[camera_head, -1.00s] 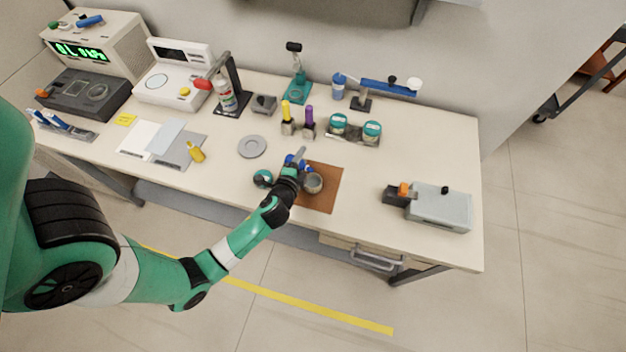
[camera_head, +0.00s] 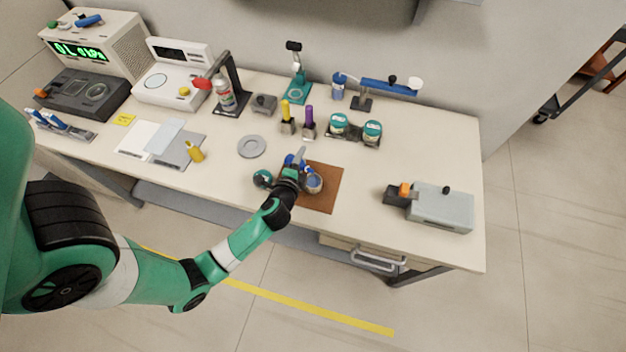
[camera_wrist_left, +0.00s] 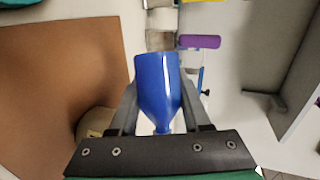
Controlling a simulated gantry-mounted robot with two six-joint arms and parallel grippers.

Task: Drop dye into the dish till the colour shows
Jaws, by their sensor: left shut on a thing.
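My left gripper (camera_head: 294,168) is shut on a blue dropper bottle (camera_wrist_left: 157,88), which also shows in the head view (camera_head: 303,168). The bottle sits between both fingers in the wrist view, its narrow end towards the gripper base. The small grey dish (camera_head: 314,185) stands on the brown mat (camera_head: 326,199), just right of the gripper. A bluish tint shows inside the dish in the head view. In the wrist view the dish (camera_wrist_left: 95,122) is largely hidden behind a finger and the gripper base. My right gripper is not in view.
Yellow (camera_head: 286,118) and purple (camera_head: 308,122) tipped bottles stand behind. A grey round plate (camera_head: 251,146) lies to the left. A grey box (camera_head: 440,207) stands right, with bare table between it and the mat.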

